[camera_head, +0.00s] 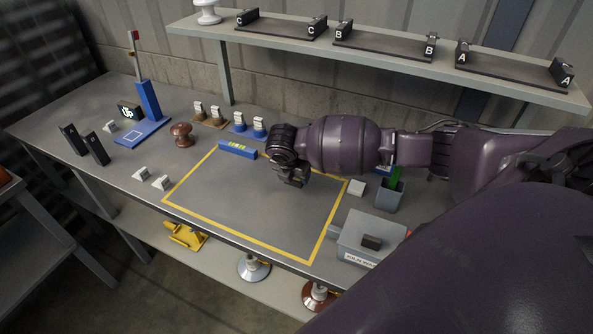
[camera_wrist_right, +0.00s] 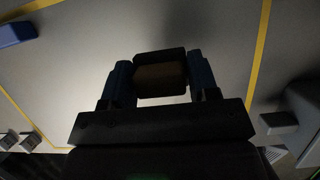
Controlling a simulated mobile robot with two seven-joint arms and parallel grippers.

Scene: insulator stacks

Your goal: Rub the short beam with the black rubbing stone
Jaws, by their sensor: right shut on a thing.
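My right gripper (camera_head: 292,181) is low over the yellow-outlined area of the bench. In the right wrist view the gripper (camera_wrist_right: 160,88) is shut on a dark block (camera_wrist_right: 160,78) with a brownish face, which looks like the black rubbing stone. In the head view the gripper hides most of it. I cannot tell whether it touches the bench. I cannot identify the short beam for certain. My left gripper is out of view.
A grey box (camera_head: 352,232) with a small black block (camera_head: 372,242) on top and a cup (camera_head: 389,197) stand right of the outline. A brown knob-shaped piece (camera_head: 181,134) and a blue stand (camera_head: 148,101) are at left. The outlined area's front is clear.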

